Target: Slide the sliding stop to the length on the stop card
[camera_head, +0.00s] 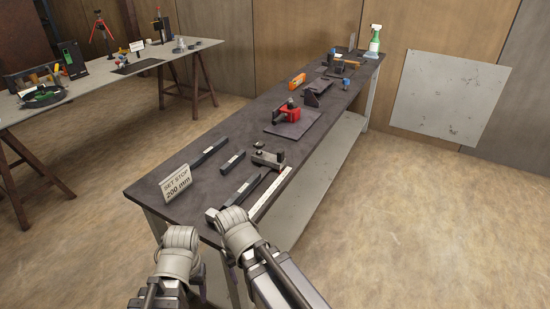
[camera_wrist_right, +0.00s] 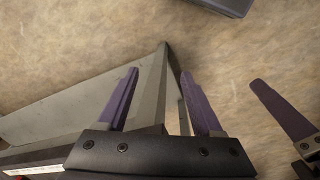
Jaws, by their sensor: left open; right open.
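The stop card (camera_head: 177,184) stands upright at the near left of the workbench and reads "SET STOP 200 mm". The sliding stop (camera_head: 268,159), a grey block with a dark knob, sits toward the far end of a rail with a pale scale (camera_head: 270,193). A dark bar (camera_head: 243,190) lies beside the scale. Both my arms are low at the bench's near end, short of the stop. My right gripper (camera_wrist_right: 164,88) is open and empty in the right wrist view. One purple finger of my left gripper (camera_wrist_right: 282,110) shows beside it; my arms largely hide both grippers in the head view.
Two dark bars (camera_head: 210,151) (camera_head: 232,161) lie left of the stop. A red clamp-like tool (camera_head: 288,111) on a dark plate stands farther back. A spray bottle (camera_head: 375,40) is at the far end. A second table (camera_head: 105,75) stands left. Floor right of the bench is clear.

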